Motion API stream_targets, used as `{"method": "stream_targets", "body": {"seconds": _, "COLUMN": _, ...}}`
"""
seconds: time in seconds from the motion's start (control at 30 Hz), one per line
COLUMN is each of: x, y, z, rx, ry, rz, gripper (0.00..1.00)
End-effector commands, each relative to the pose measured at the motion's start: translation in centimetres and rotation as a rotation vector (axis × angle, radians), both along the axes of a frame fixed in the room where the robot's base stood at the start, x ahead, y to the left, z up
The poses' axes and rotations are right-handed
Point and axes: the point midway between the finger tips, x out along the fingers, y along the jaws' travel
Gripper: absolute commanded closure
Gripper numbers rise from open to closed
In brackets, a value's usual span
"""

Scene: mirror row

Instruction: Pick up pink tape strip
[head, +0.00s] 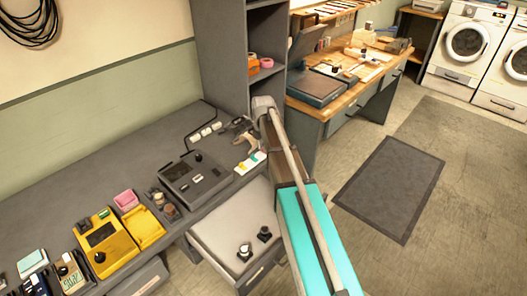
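I cannot make out a clear pink tape strip. A small pink block-like item (126,200) lies on the grey workbench at the left, beside a yellow device. A pink roll-like item (267,62) sits in the tall grey shelf unit. My arm reaches from the lower right up to the bench's far end. The dark shape there appears to be my gripper (240,128), above the bench near a small card with coloured patches (250,162). Its fingers are too small to tell open from shut, or whether they hold anything.
The grey bench (95,165) carries a yellow device (104,243), a dark grey device (193,178) and small jars (165,203). A wooden desk (350,75) stands behind; the floor mat (388,188) is clear.

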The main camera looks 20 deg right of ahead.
Motion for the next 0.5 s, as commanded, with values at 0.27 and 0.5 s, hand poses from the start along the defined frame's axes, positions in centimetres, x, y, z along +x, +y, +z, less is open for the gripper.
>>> {"method": "stream_targets", "body": {"seconds": 0.27, "x": 0.0, "y": 0.02, "z": 0.0, "rx": 0.0, "ry": 0.0, "rz": 0.0, "gripper": 1.0}}
{"method": "stream_targets", "body": {"seconds": 0.5, "x": 0.0, "y": 0.02, "z": 0.08, "rx": 0.0, "ry": 0.0, "rz": 0.0, "gripper": 1.0}}
